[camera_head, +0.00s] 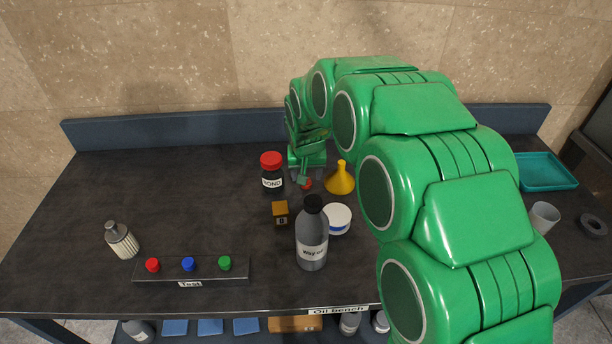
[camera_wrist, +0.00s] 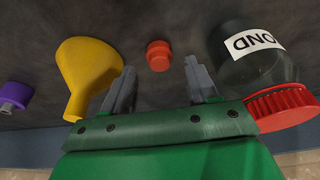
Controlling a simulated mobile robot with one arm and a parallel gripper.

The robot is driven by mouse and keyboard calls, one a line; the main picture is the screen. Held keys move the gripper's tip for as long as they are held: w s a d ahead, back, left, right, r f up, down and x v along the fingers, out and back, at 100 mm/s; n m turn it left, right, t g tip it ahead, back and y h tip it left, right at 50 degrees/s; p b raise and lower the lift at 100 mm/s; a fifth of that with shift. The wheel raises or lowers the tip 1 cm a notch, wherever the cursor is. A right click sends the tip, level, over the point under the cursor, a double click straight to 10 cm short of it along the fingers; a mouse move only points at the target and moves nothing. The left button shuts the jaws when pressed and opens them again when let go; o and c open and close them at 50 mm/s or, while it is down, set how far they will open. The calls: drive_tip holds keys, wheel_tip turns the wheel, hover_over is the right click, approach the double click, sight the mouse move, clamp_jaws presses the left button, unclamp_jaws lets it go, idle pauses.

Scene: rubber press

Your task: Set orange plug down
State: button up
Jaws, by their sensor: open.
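The orange plug (camera_wrist: 159,56) rests on the bench top in the wrist view, just beyond and between my fingertips. My gripper (camera_wrist: 158,80) is open, with a finger on each side of the plug's line and clear space around it. In the head view the plug (camera_head: 307,184) shows as a small red-orange spot just below my gripper (camera_head: 304,178). My gripper is low over the back middle of the bench, and the head view does not show its fingers clearly.
A BOND jar (camera_head: 272,175) with a red lid stands close left of my gripper, and a yellow funnel (camera_head: 340,179) close right. A wooden block (camera_head: 281,214), a white tub (camera_head: 337,219) and a grey bottle (camera_head: 311,240) stand in front. The bench's left side (camera_head: 150,190) is mostly free.

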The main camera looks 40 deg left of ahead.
drive_tip(key=v, duration=1)
drive_tip(key=shift+d, duration=0.15)
drive_tip(key=d+r+m+g+h, duration=0.15)
drive_tip(key=d+r, duration=0.25)
drive_tip(key=d, duration=1.5)
drive_tip(key=d+r+m+h, duration=0.1)
drive_tip(key=d+r+m, duration=0.2)
drive_tip(key=d, duration=1.5)
drive_tip(key=s+d+f+m+g, duration=0.1)
drive_tip(key=s+d+m, duration=0.3)
drive_tip(key=s+d, duration=1.7)
drive_tip(key=shift+s+g, duration=0.65)
drive_tip(key=shift+g, duration=0.1)
